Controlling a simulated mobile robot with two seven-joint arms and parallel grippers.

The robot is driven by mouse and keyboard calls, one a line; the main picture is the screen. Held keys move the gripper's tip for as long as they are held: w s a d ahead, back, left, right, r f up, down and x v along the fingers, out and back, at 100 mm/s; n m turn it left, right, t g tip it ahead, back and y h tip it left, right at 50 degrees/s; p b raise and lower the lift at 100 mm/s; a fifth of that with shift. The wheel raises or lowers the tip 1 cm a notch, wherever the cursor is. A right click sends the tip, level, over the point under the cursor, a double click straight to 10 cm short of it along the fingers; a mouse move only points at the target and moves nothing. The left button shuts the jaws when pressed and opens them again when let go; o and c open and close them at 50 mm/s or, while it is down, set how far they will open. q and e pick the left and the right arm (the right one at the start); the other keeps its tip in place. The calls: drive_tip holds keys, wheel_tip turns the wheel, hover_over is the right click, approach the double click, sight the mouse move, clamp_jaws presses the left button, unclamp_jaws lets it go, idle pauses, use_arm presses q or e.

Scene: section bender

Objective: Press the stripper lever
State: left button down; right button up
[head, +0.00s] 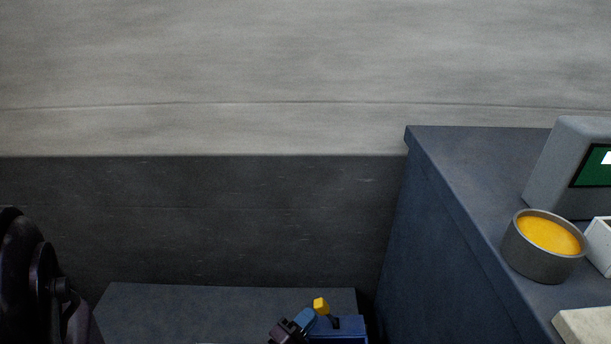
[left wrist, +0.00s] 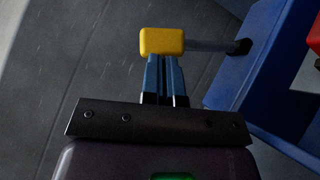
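The stripper lever has a yellow knob (head: 321,305) on a grey rod, which comes out of a blue machine body (head: 338,328) low in the head view. In the left wrist view the yellow knob (left wrist: 162,41) is at top centre, with the rod running right to the blue body (left wrist: 240,70). My left gripper (head: 306,316) is right at the knob. Its blue fingers (left wrist: 165,62) are together, with nothing seen between them, and their tips meet the knob's lower edge in the picture. Whether they touch it I cannot tell. My right gripper is not in view.
A dark blue bench (head: 470,190) stands at the right with a grey device with a green screen (head: 590,166) and a round pot of yellow stuff (head: 548,236). A red part (left wrist: 314,40) shows at the wrist view's right edge.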

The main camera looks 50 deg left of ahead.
sight(321, 308)
use_arm(q)
drive_tip(key=shift+w+d+r+m+p, duration=0.15)
drive_tip(key=shift+w+r+m+p, duration=0.2)
drive_tip(key=shift+r+m, duration=0.2)
drive_tip(key=shift+w+d+r+p, duration=0.35)
drive_tip(key=shift+w+r+p, duration=0.2)
drive_tip(key=shift+p, duration=0.45)
drive_tip(key=shift+w+d+r+m+g+p, duration=0.15)
drive_tip(key=shift+r+m+g+p, duration=0.1)
drive_tip(key=shift+g+p, duration=0.15)
drive_tip(key=w+d+m+g+p, duration=0.3)
drive_tip(key=w+d+g+p, duration=0.1)
drive_tip(key=w, duration=0.1)
drive_tip(key=shift+d+r+m+h, duration=0.3)
drive_tip(key=shift+d+m, duration=0.05)
drive_tip(key=shift+m, duration=0.05)
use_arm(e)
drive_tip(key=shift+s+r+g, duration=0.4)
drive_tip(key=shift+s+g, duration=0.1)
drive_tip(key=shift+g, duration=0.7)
use_arm(q)
drive_tip(key=shift+w+d+r, duration=0.1)
drive_tip(key=shift+w+r, duration=0.05)
drive_tip(key=shift+r, duration=0.05)
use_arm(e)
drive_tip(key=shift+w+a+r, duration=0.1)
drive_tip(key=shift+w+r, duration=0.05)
